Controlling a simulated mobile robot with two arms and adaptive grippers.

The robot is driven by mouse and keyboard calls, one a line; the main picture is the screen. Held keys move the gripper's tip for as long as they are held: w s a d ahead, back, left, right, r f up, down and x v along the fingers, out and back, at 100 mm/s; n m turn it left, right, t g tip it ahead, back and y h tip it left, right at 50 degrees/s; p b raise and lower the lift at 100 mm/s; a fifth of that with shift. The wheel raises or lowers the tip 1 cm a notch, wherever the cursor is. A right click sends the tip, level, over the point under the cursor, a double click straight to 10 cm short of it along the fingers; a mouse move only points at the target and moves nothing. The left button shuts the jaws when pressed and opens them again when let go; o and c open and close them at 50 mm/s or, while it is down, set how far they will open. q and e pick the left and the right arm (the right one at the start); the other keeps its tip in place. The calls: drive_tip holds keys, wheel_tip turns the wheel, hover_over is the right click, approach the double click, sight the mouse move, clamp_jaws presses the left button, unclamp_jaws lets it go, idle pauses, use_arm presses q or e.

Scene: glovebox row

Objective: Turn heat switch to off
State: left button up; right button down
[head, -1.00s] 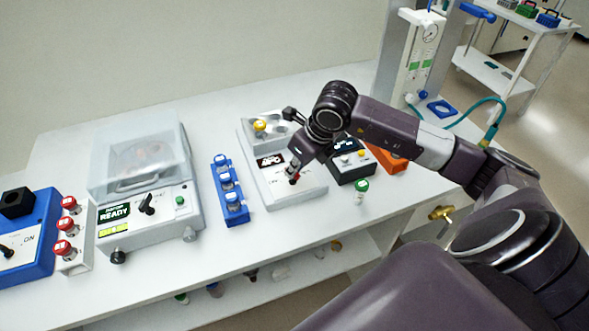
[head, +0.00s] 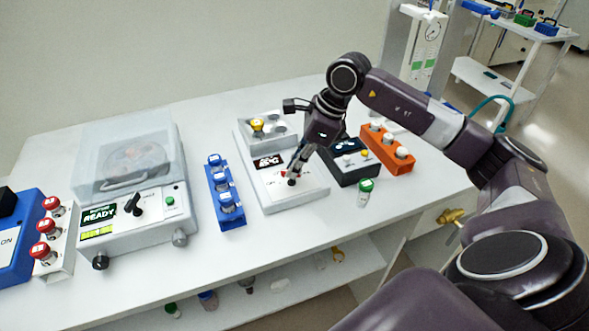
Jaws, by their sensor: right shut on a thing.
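A white heating unit (head: 298,205) with a small dark display (head: 268,161) stands on the bench in the middle of the head view. A small dark switch knob (head: 291,183) sits on its top face. My right gripper (head: 294,174) comes down from above right, tilted, and its fingers are shut on this switch. The fingers partly cover the switch and its markings, so I cannot read its position. My left gripper is out of view.
Left of the unit are a blue vial rack (head: 223,199) and a lidded centrifuge (head: 140,220). Right of it are a black box (head: 350,173), an orange rack (head: 382,148) and a green-capped vial (head: 364,191) near the front edge. Bare bench lies in front.

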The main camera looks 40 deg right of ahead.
drive_tip(key=shift+w+d+n, duration=0.1)
drive_tip(key=shift+n, duration=0.3)
drive_tip(key=c, duration=2)
unclamp_jaws()
drive_tip(key=shift+c, duration=0.2)
drive_tip(key=v, duration=1.2)
